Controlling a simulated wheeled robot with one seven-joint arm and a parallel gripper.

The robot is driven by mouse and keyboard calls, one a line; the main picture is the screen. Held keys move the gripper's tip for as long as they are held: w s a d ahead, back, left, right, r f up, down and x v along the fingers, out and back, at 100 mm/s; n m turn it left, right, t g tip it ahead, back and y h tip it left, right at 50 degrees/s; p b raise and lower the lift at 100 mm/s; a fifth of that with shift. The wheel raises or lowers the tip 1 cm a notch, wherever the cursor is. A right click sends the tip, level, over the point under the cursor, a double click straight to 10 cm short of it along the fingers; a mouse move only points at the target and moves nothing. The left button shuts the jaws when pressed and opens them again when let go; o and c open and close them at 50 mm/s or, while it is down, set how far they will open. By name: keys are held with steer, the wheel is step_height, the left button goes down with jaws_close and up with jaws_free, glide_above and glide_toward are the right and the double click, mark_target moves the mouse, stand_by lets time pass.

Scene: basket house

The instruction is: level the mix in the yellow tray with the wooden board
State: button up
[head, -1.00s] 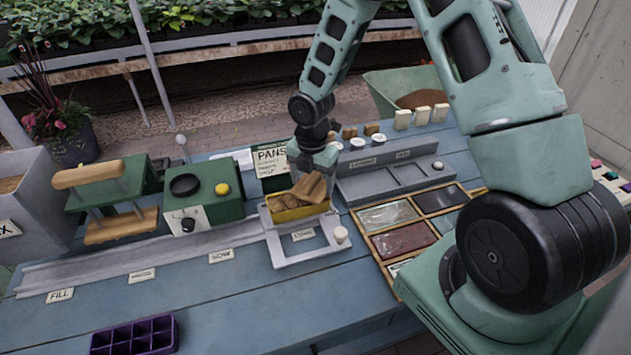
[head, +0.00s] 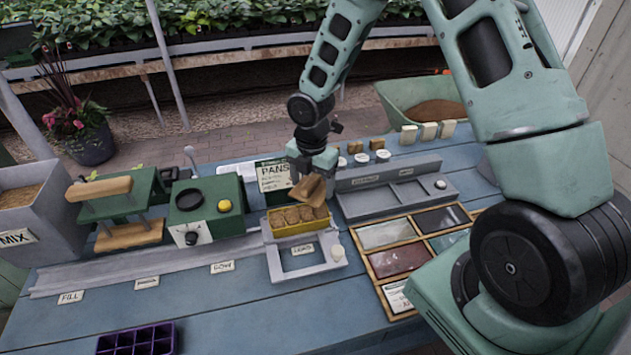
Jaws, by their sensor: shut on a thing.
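The yellow tray (head: 287,232) sits in a grey frame at the right end of the grey track. Brown mix (head: 299,214) fills it in several lumpy mounds. My gripper (head: 314,174) is above the tray's right end, shut on the wooden board (head: 310,190). The board is tilted and sits over the back right of the tray; I cannot tell whether its lower edge touches the mix. My fingertips are mostly hidden by the board.
A green machine with a yellow knob (head: 224,205) stands left of the tray, with a wooden-handled press (head: 120,190) beyond it. A grey rack (head: 388,185) and a framed set of panels (head: 400,258) lie to the right. A purple cell tray (head: 135,340) is at the front left.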

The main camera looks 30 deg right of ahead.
steer(key=shift+r, duration=0.2)
step_height(320, 180, up, 6)
steer(key=p, duration=0.5)
steer(key=shift+p, duration=0.4)
steer(key=shift+f, duration=0.1)
